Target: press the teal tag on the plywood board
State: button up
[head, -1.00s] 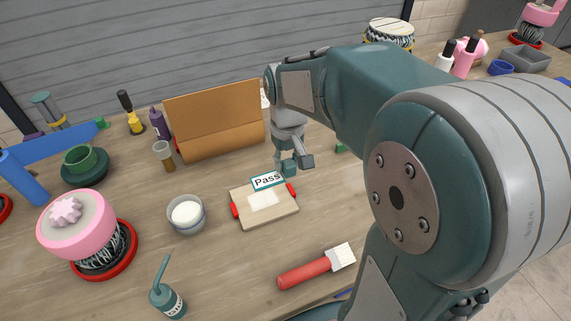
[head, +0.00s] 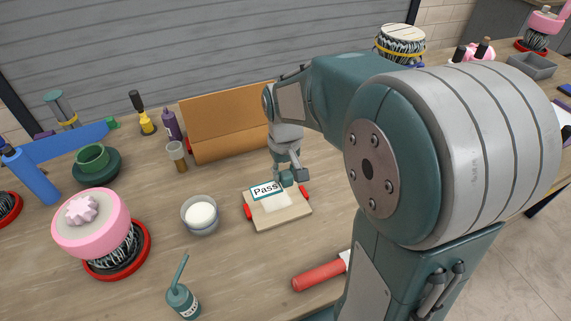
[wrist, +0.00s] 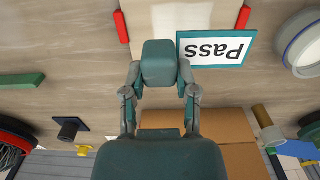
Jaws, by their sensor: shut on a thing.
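The teal-bordered tag (head: 265,190), white with the word "Pass", is over the far left part of the plywood board (head: 293,218). It also shows upside down in the wrist view (wrist: 217,47). The board has red pieces on two sides and a paler rectangle on top. My gripper (head: 287,179) is shut on the tag's edge, at the tag's right in the head view. In the wrist view my gripper (wrist: 160,65) hides the gripped edge. I cannot tell whether the tag touches the board.
A glass jar of white stuff (head: 200,214) stands left of the board, and a red-handled brush (head: 318,276) lies in front. A brown folded stand (head: 222,120) is behind. A pink-topped pot (head: 92,222) and a teal bottle (head: 183,299) are at left.

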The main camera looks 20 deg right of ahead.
aim_at(288, 194)
jog(key=f, duration=0.1)
jog(key=d+f, duration=0.1)
jog(key=f, duration=0.1)
jog(key=shift+d+f, duration=0.1)
jog(key=shift+d, duration=0.2)
jog(key=shift+f, duration=0.3)
jog(key=shift+a+f, duration=0.5)
jog(key=shift+f, duration=0.1)
jog(key=shift+d, duration=0.35)
jog(key=shift+a+f, duration=0.1)
jog(key=shift+a, duration=0.1)
jog(key=o, duration=1)
jog(key=shift+c, duration=0.2)
